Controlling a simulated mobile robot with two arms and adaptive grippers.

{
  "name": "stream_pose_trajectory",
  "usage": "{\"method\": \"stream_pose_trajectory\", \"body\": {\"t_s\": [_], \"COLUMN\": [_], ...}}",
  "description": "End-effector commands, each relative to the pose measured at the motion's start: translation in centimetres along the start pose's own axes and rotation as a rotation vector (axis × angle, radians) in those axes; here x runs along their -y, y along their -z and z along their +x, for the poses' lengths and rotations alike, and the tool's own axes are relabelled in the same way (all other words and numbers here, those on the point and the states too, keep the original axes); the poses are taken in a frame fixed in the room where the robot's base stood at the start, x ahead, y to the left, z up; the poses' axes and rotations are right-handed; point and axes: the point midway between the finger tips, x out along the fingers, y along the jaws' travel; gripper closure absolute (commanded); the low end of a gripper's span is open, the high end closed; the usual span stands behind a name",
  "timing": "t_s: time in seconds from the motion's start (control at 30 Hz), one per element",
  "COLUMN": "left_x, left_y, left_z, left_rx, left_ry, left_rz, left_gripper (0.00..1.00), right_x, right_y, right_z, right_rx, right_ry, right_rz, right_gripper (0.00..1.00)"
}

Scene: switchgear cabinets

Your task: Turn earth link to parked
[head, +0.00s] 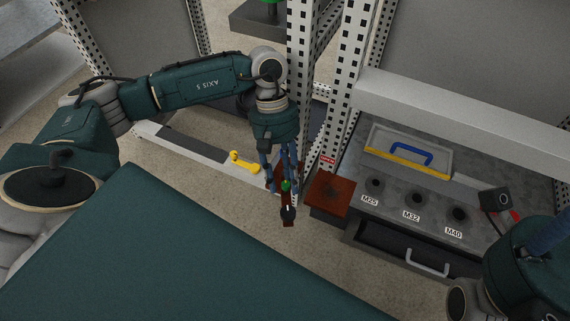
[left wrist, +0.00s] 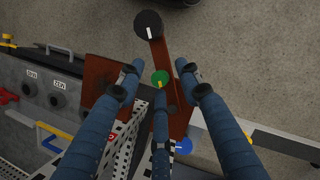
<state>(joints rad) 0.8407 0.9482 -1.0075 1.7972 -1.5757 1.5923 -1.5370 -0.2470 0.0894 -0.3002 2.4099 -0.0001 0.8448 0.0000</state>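A narrow red-brown panel (left wrist: 176,60) carries a black knob (left wrist: 148,25) with a white mark, a green knob (left wrist: 160,78) with a yellow mark, and a blue knob (left wrist: 182,147). No label naming the earth link is readable. My left gripper (head: 286,188) hangs over this panel in the head view. In the left wrist view, its three blue fingers (left wrist: 158,76) are spread, with the green knob between their tips. Contact with the knob cannot be made out. In the head view, the green knob (head: 286,185) shows among the fingers. My right gripper (head: 546,236) is only partly visible at the right edge.
A perforated post (head: 342,85) stands right of my left gripper. Beside it are a red-brown block (head: 330,190) and a grey bench (head: 395,208) with holes labelled M25, M32, M40. A yellow handle (head: 243,163) sits on the left rail.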

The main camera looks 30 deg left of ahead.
Motion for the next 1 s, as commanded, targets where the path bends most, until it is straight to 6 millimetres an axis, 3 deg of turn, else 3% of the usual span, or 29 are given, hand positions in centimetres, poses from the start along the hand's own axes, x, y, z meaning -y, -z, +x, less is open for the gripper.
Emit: {"method": "stream_pose_trajectory", "body": {"t_s": [0.27,0.7,1.0], "left_x": [-0.1,-0.1,0.0], "left_y": [0.1,-2.9,-3.8], "left_z": [-0.4,-7.2,-9.2], "left_rx": [-0.005,-0.005,-0.002], "left_ry": [-0.005,-0.006,-0.002], "left_rz": [-0.001,0.001,-0.001], "left_gripper": [0.65,0.65,0.65], "right_x": [-0.1,0.0,0.0], "right_y": [-0.2,-0.1,-0.1], "right_z": [-0.4,-0.2,-0.2], "right_rx": [0.013,0.008,0.008], "right_ry": [-0.005,-0.001,-0.001], "right_rz": [-0.001,0.0,0.0], "right_gripper": [0.6,0.6,0.6]}}
